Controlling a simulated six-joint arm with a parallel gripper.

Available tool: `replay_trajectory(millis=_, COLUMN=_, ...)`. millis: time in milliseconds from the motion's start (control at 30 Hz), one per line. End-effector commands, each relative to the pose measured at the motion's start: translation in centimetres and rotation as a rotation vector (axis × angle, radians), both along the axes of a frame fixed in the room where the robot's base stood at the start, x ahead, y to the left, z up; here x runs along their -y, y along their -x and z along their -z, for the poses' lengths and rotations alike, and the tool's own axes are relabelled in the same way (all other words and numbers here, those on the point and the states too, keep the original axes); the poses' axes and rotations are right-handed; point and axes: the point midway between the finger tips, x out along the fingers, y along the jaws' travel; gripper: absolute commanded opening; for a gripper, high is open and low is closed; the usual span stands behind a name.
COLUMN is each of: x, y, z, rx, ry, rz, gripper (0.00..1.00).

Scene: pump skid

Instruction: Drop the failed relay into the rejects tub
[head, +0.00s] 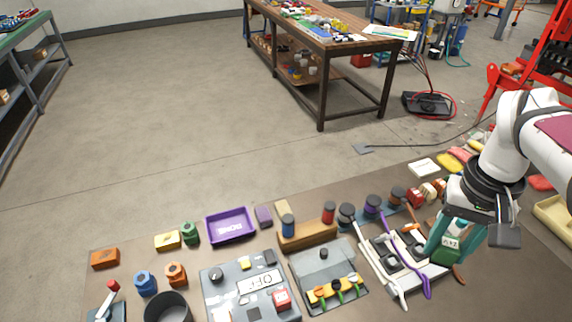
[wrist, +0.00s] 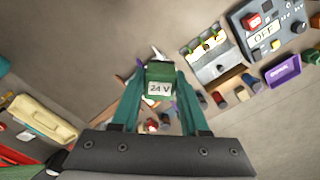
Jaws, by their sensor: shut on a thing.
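My gripper (head: 453,243) has teal fingers and is shut on a green block-shaped relay (head: 447,252) marked "24 V". The relay also shows in the wrist view (wrist: 159,82), gripped between the fingertips. It is held over the right part of the bench, above or beside the pale rack with cables; the exact height is hard to tell. No container can be read clearly as the rejects tub. A dark round tub (head: 168,300) stands at the front left, a purple labelled tray (head: 230,240) further back, and a cream tub (head: 553,222) at the right edge.
A grey panel (head: 232,305) with an "OFF" sign and a grey terminal plate (head: 308,268) lie mid-bench. A wooden block (head: 307,238) and several dark-topped cylinders stand behind them. A pale rack (head: 385,252) with a purple cable lies near my gripper. Small coloured blocks stand at the left.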

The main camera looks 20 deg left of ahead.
Motion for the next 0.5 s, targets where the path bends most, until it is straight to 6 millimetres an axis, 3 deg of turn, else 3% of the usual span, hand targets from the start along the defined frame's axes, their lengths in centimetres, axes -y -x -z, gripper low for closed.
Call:
replay_trajectory(millis=133, x=-0.9, y=-0.3, z=0.2, rx=-0.001, ry=0.000, rz=-0.030, gripper=0.00)
replay_trajectory(millis=233, x=-3.4, y=-0.9, z=0.8, rx=-0.003, ry=0.000, rz=-0.117, gripper=0.00)
replay_trajectory(millis=367, x=-8.9, y=-1.7, z=2.0, rx=-0.004, ry=0.001, rz=-0.295, gripper=0.00)
replay_trajectory(millis=500, x=-16.3, y=-1.4, z=3.7, rx=-0.004, ry=0.002, rz=-0.524, gripper=0.00)
